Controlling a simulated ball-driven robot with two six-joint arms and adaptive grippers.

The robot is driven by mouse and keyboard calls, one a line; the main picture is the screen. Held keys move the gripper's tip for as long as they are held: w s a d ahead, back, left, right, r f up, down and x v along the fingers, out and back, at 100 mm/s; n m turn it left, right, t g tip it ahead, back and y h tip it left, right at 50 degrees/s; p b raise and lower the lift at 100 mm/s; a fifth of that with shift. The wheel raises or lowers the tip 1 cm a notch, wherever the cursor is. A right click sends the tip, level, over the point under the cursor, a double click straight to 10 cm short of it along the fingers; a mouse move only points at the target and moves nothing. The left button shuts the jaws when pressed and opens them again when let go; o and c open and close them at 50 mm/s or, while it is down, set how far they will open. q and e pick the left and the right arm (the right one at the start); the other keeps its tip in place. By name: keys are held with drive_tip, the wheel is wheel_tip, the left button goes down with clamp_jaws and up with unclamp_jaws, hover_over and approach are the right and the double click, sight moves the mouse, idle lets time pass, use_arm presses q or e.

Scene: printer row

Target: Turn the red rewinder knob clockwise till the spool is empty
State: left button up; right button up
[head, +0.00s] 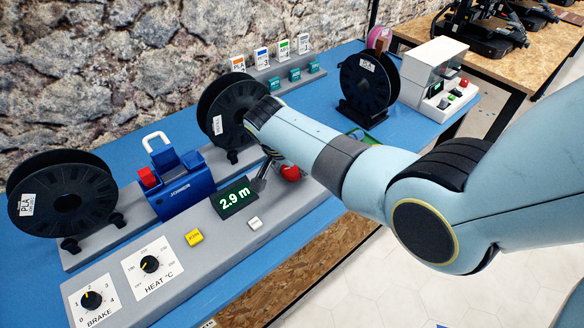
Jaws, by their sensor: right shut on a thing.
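The red rewinder knob (290,172) shows in part on the sloped grey console, just right of the display. My right gripper (276,176) reaches down at it from above and is shut on it; my own forearm and wrist hide much of the fingers. A black spool (62,200) with a PLA label stands on rollers at the left. A second black spool (226,118) stands behind my right wrist, partly hidden. I cannot tell from the picture how much filament either holds. The display (234,196) reads 2.9 m. My left gripper is out of view.
A blue joiner (184,188) with a red button stands between the spools. The console (198,265) carries a brake dial (92,300), a heat dial (150,264), a yellow button (194,237) and a white button (255,223). Another spool (366,86) and a white machine (432,78) stand behind.

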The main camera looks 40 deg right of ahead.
drive_tip(key=shift+m, duration=0.6)
drive_tip(key=shift+g, duration=0.3)
drive_tip(key=o, duration=1.2)
drive_tip(key=shift+c, duration=0.2)
drive_tip(key=v, duration=1.2)
drive_tip(key=shift+s, duration=0.1)
